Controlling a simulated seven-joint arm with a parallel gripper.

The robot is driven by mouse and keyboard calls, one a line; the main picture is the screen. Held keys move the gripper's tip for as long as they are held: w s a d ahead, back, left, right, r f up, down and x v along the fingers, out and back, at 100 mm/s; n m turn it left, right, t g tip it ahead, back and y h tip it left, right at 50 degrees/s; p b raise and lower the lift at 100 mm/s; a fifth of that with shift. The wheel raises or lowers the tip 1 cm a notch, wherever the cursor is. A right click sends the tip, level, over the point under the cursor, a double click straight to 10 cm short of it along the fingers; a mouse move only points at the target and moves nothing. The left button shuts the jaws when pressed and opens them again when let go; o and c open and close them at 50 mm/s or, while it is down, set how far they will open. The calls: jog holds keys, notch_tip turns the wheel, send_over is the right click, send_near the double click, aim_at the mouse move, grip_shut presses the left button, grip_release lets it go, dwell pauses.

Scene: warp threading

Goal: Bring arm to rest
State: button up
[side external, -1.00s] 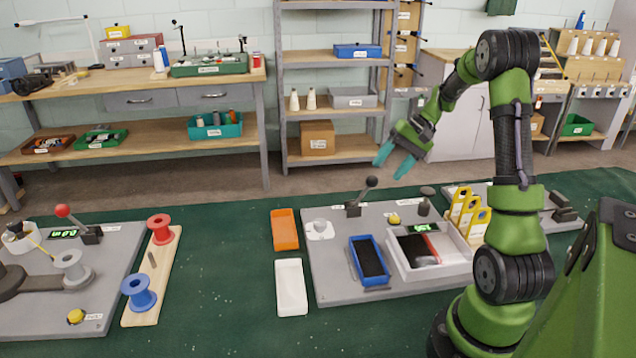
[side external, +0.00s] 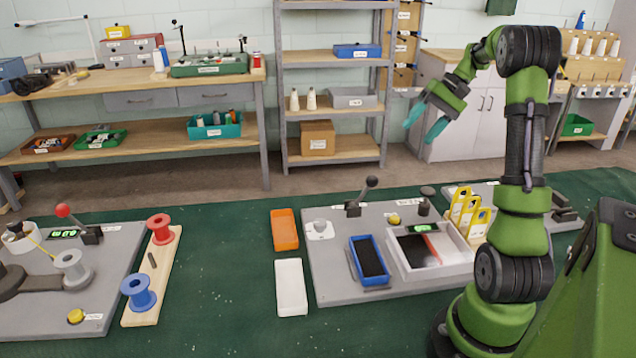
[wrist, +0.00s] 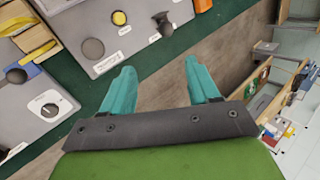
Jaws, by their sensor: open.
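My gripper (side external: 425,124) is raised well above the green table, over the far edge of the work area in the side view. Its two teal fingers are apart with nothing between them. In the wrist view the open fingers of my gripper (wrist: 160,80) point toward the table edge and the floor beyond. The grey station board (side external: 330,275) lies below, with a lever (side external: 370,183), a blue tray (side external: 368,262), a white tray (side external: 447,268) and yellow threading pieces (side external: 470,212) on or beside it.
An orange tray (side external: 285,230) and a white tray (side external: 291,287) lie left of the board. A wooden strip (side external: 168,262) holds a red spool (side external: 160,229) and a blue spool (side external: 138,293). Shelves (side external: 333,165) and benches stand behind.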

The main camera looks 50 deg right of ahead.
jog(key=s+a+n+t+h, duration=0.1)
jog(key=s+a+n, duration=0.1)
jog(key=a, duration=1.5)
jog(key=s+a+r+n+t+h, duration=0.1)
jog(key=a+n, duration=0.4)
jog(key=a, duration=1.3)
jog(key=shift+s+a+h, duration=0.3)
jog(key=shift+s+h, duration=0.1)
jog(key=shift+s, duration=0.05)
